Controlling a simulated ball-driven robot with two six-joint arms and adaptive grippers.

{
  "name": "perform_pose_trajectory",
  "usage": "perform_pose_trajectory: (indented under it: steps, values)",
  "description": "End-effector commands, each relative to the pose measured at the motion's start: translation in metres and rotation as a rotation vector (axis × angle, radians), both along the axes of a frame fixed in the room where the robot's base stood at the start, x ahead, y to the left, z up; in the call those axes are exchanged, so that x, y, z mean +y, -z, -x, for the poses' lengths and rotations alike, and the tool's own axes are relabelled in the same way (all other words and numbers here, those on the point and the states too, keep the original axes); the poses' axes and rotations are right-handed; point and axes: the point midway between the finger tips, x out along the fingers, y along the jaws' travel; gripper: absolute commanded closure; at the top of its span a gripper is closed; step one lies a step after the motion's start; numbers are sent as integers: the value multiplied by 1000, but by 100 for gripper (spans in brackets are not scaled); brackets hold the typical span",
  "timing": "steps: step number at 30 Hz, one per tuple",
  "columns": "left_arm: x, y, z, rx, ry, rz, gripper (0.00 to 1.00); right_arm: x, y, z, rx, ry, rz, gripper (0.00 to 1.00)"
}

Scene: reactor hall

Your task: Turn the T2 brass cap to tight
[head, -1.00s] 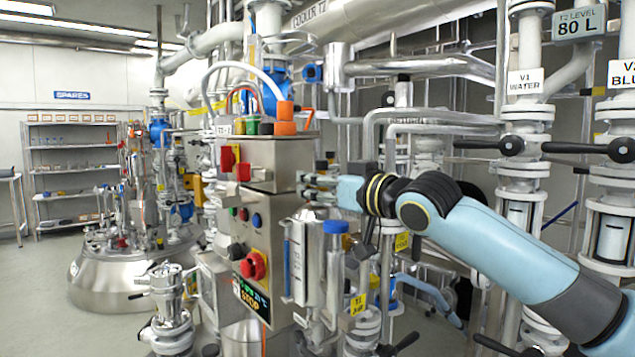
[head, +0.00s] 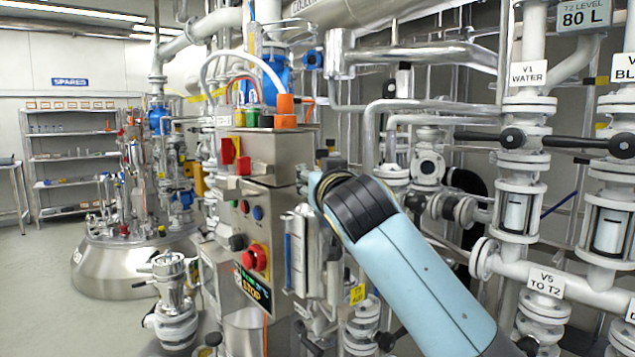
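I cannot make out the T2 brass cap in the head view; it may be hidden or too small to tell. My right arm comes in from the lower right and ends at a steel control cabinet. Only a small part of my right gripper (head: 304,181) shows, at the cabinet's right side. My own wrist and forearm cover the rest, so I cannot tell whether it is open or holds anything. My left gripper is not in view.
The steel control cabinet (head: 270,205) carries a red knob (head: 255,257) and a display reading STOP (head: 257,289). White valves and pipes crowd the right, including a sign V5 TO T2 (head: 545,283). A domed steel vessel (head: 125,266) stands at left. Open floor lies at far left.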

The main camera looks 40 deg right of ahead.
Motion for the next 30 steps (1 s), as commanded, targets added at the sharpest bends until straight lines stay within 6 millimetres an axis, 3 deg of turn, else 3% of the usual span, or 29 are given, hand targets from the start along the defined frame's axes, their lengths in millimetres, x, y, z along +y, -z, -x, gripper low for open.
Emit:
perform_pose_trajectory:
  steps: [12, 13, 18, 30]
  values:
    - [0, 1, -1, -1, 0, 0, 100, 0, 1, 0, 3, 8, -1, 100]
    - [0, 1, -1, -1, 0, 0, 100, 0, 1, 0, 3, 8, -1, 64]
    - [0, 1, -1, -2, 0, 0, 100, 0, 1, 0, 2, 8, -1, 42]
    - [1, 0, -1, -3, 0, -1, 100, 4, 1, 9, 1, 6, -2, 41]
